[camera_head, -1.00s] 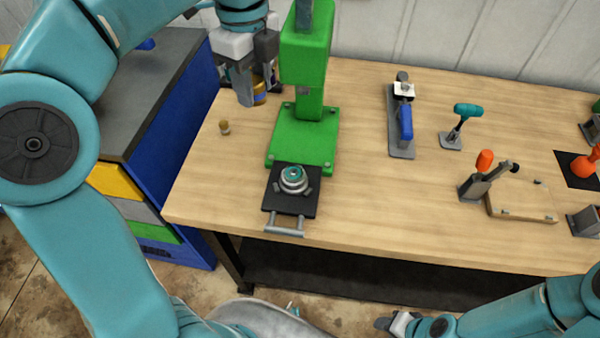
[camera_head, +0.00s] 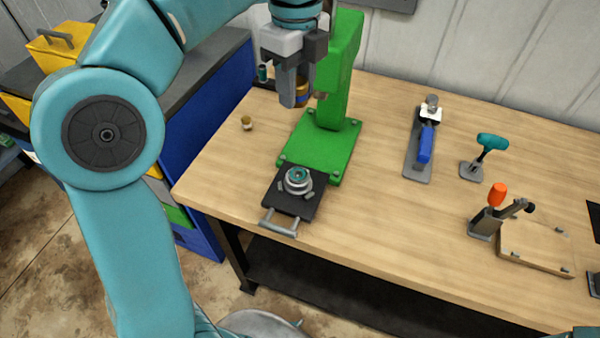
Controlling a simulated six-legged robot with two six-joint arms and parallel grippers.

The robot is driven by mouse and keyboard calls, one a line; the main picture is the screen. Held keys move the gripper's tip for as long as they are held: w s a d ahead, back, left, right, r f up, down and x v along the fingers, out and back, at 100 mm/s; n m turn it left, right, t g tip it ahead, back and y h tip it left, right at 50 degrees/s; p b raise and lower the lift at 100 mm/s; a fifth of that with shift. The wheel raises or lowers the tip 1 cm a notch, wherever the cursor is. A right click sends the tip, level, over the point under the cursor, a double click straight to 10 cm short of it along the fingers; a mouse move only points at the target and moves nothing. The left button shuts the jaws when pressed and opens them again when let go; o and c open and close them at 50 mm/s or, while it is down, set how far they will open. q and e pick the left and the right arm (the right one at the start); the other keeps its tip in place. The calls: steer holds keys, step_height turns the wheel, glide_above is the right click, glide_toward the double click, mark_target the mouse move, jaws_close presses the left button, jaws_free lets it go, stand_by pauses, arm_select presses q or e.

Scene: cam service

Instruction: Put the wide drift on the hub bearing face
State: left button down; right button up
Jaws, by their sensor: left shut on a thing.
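My left gripper (camera_head: 291,102) hangs pointing down beside the green press column, above the back left of the press base. It is shut on the wide drift (camera_head: 303,92), a brass-coloured piece with a dark blue band, partly hidden by the fingers. The hub (camera_head: 298,186), a round grey piece with a teal ring around its centre, sits on the black sliding plate (camera_head: 283,205) in front of the press. Its bearing face points up and is bare. The drift is apart from the hub, higher and farther back. My right gripper is out of view.
The green press (camera_head: 338,85) stands close to the right of my gripper. A small brass-coloured piece (camera_head: 247,122) stands on the wooden bench to the left. A blue-handled tool (camera_head: 425,143), a teal-headed tool (camera_head: 492,142) and an orange-handled clamp (camera_head: 497,195) lie farther right.

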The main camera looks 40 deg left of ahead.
arm_select(q)
steer(key=b, duration=0.3)
glide_above(297, 174)
step_height(297, 174, down, 15)
steer(key=shift+w+r, duration=0.1)
step_height(297, 174, down, 5)
steer(key=shift+a+r, duration=0.1)
steer(key=c, duration=0.7)
jaws_free()
steer(key=shift+f, duration=0.2)
steer(key=shift+r, duration=0.1)
